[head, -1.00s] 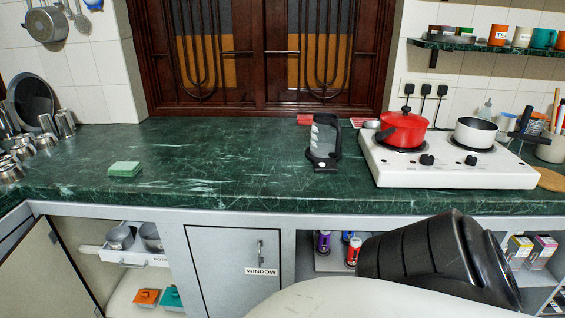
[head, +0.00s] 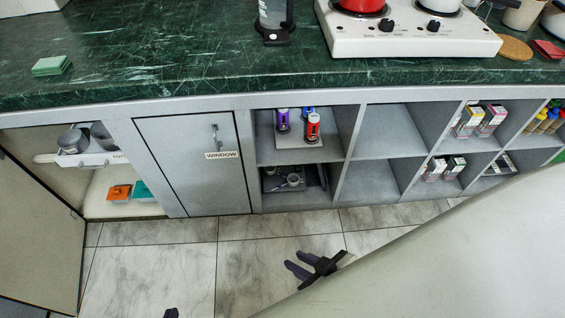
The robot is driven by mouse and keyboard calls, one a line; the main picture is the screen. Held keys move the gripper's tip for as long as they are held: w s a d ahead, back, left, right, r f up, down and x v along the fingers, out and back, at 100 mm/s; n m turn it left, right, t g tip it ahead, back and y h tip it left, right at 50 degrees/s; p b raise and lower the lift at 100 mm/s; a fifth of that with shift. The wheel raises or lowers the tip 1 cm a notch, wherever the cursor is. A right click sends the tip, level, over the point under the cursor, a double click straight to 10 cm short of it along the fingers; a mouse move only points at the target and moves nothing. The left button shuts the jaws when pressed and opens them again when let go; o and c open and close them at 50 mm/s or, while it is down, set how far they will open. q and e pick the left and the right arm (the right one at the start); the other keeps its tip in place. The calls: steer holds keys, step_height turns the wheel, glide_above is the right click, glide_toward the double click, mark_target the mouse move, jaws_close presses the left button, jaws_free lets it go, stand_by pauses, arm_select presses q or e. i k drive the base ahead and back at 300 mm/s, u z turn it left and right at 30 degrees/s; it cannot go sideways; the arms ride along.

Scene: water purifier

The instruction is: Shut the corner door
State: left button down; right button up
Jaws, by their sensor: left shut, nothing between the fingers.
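The corner door (head: 35,235) is a pale panel at the left of the head view. It stands swung open, away from the corner cupboard (head: 120,190), whose inside shows. My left gripper (head: 171,313) shows only as a small dark tip at the bottom edge, over the floor to the right of the door and apart from it. It is shut and holds nothing. My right gripper (head: 298,262) is over the floor in front of the shelves, with two dark fingers apart and nothing between them. It is far from the door.
The cupboard holds a drawer with pots (head: 90,158) and orange and teal items (head: 119,192). A shut door marked WINDOW (head: 190,165) is beside it. Open shelves (head: 375,135) follow on the right. The green counter (head: 180,50) runs above. The tiled floor (head: 150,265) is clear.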

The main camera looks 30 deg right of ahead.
mark_target(41, 238)
steer(key=z, duration=0.5)
steer(key=k, duration=0.35)
steer(key=u, duration=2.15)
steer(key=i, duration=0.85)
steer(key=z, duration=0.85)
steer(key=i, duration=0.95)
steer(key=z, duration=0.2)
